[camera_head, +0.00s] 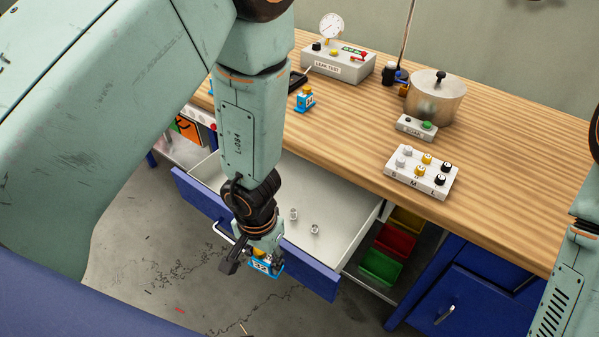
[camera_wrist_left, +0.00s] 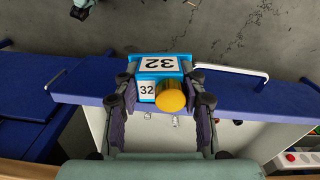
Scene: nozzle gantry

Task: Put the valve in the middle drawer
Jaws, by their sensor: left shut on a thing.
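My left gripper (camera_head: 252,258) is shut on a blue valve (camera_head: 266,266) with a white label reading 32. In the left wrist view the valve (camera_wrist_left: 163,68) sits between the two fingers, its yellow knob (camera_wrist_left: 171,97) facing the camera. The valve appears above the blue front board of an open white drawer (camera_head: 325,190); its exact height is unclear. The drawer front (camera_wrist_left: 240,97) and its pale handle (camera_wrist_left: 232,71) show in the left wrist view. Two small metal fittings (camera_head: 294,214) lie in the drawer. My right gripper is out of view.
The wooden bench (camera_head: 345,125) carries another blue valve (camera_head: 305,99), a leak test box (camera_head: 338,64), a metal pot (camera_head: 436,97), a button box (camera_head: 416,127) and a tray of knobs (camera_head: 421,172). Red (camera_head: 393,242) and green bins (camera_head: 380,267) stand right of the drawer.

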